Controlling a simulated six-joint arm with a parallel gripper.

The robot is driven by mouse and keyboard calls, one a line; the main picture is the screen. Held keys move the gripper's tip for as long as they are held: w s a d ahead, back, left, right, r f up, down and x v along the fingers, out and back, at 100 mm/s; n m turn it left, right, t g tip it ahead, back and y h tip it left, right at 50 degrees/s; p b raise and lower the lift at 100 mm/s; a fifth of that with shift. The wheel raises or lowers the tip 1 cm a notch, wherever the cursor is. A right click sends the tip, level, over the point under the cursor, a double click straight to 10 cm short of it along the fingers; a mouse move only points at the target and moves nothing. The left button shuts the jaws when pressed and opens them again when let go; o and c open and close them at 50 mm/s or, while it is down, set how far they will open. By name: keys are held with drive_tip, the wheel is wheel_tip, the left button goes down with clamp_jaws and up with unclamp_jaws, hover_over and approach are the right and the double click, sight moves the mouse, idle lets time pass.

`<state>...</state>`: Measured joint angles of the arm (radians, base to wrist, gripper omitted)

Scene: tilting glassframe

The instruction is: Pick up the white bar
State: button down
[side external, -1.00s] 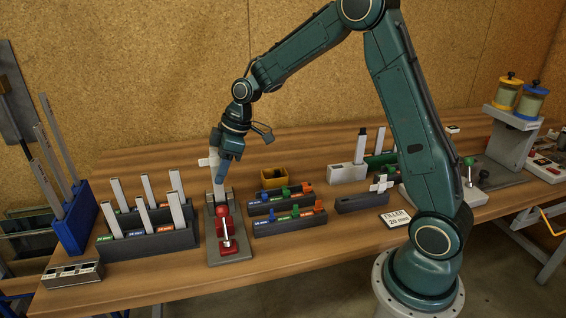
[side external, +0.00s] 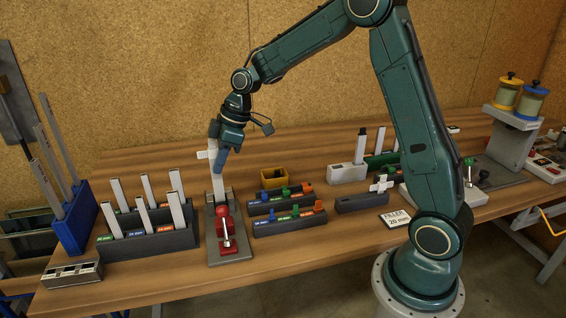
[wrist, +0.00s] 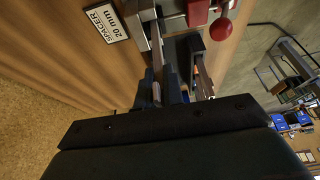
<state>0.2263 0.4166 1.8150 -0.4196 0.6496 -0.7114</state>
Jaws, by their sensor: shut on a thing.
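The white bar (side external: 218,188) stands close to upright over the grey clamp fixture (side external: 231,255) with the red handle, left of the middle of the bench in the side view. A short white piece (side external: 203,155) sticks out sideways near its upper part. My gripper (side external: 221,159) is shut on the bar's upper part, with a blue finger in front of it. Whether the bar's lower end touches the fixture is hard to tell.
A dark rack (side external: 148,242) with several pale bars stands to the left. Dark bins (side external: 290,227) with coloured pieces and a yellow box (side external: 274,177) stand to the right. A blue holder (side external: 72,225) with tall bars is at the far left.

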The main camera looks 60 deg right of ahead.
wheel_tip(320, 180, up, 18)
idle(0.5)
drive_tip(key=shift+f, duration=0.1)
idle(0.5)
